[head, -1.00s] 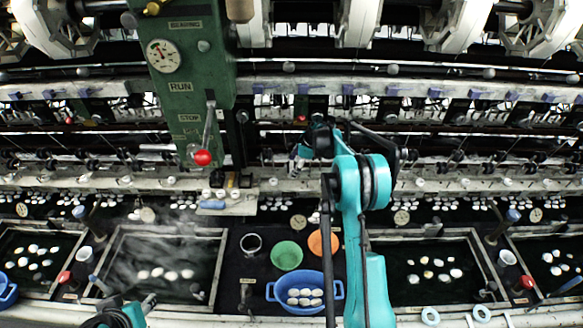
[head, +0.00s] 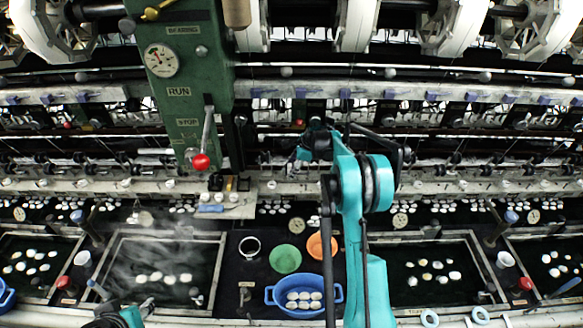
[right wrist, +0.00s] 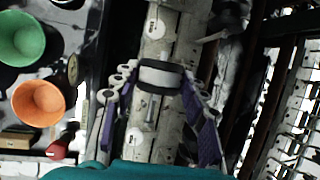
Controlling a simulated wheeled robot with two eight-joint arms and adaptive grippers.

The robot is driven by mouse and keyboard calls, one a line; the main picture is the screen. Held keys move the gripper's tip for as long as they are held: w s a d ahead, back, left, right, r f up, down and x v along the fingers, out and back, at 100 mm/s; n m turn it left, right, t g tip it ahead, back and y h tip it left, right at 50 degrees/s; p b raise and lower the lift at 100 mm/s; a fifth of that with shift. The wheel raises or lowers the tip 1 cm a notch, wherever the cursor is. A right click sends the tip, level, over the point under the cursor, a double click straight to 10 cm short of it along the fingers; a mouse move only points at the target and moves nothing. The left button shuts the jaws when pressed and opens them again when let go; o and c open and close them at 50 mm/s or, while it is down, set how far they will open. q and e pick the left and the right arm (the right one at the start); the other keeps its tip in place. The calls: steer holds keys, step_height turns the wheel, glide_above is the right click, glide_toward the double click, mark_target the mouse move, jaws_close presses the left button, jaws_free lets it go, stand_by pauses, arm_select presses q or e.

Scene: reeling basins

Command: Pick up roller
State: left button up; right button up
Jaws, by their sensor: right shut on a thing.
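The roller (right wrist: 160,76), a short pale cylinder with dark ends, sits between the fingers of my right gripper (right wrist: 158,92) in the right wrist view. The gripper is shut on it, with a purple-padded finger at each side. In the head view my right gripper (head: 304,150) is small and dark at the machine's pale ledge, and I cannot make out the roller there. My left gripper (head: 130,316) shows only in part at the bottom edge, and its jaws are unclear.
Behind is a long reeling machine with a green control post (head: 185,85) and a red-knobbed lever (head: 201,160). Below are dark water basins with white cocoons, a blue tub (head: 272,298), a green bowl (head: 285,259) and an orange bowl (head: 315,246).

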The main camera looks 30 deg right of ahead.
arm_select(q)
step_height(320, 180, down, 3)
steer(key=shift+r+b, duration=0.1)
steer(key=shift+b, duration=1.15)
arm_select(e)
steer(key=s+a, duration=0.3)
steer(key=s, duration=0.4)
steer(key=s+a, duration=0.4)
steer(key=s, duration=0.4)
steer(key=shift+a, duration=0.2)
